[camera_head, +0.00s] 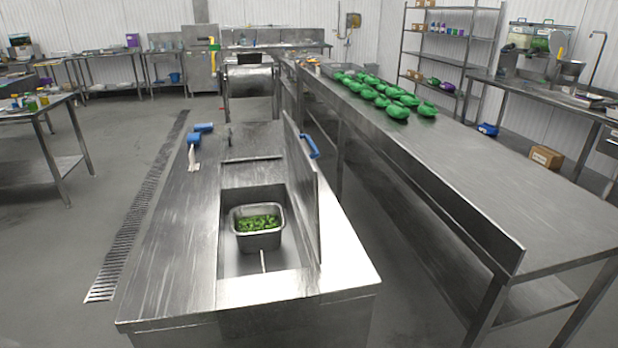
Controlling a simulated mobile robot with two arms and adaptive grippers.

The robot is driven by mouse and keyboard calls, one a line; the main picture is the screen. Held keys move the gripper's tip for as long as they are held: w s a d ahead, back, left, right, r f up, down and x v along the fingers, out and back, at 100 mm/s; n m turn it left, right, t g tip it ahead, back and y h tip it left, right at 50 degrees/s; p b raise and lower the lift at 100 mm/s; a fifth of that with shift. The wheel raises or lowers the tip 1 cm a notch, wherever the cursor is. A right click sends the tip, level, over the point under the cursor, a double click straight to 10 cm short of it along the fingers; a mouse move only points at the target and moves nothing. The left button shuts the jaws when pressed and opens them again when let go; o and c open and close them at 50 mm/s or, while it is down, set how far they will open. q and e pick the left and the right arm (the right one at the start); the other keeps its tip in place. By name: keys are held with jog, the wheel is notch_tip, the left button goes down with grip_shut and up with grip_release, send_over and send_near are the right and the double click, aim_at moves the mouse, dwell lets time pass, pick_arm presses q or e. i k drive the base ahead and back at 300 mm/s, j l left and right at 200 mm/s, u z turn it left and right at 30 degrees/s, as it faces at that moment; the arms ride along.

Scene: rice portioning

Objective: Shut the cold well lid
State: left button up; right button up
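The cold well (235,265) is open in the near half of the steel counter (185,240). Its lid (303,190) stands upright along the right edge of the opening, with a blue handle (310,146) on its right side. A metal pan (260,240) holding chopped green food (257,222) sits inside the well, and a thin pale handle or rod shows in front of it. Neither of my grippers is in view.
A long steel table (500,190) with several green bundles (397,111) runs along the right, with a narrow gap between. The floor (70,240) to the left is clear around a drain grate (135,225).

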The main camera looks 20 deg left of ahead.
aim_at(303, 174)
jog(key=i+l+u, duration=0.1)
jog(key=i+l, duration=0.15)
jog(key=i+l+u, duration=0.1)
jog(key=l, duration=0.4)
jog(key=i+l, duration=0.3)
jog(key=i+l+u, duration=0.15)
jog(key=l, duration=0.35)
jog(key=u, duration=1.2)
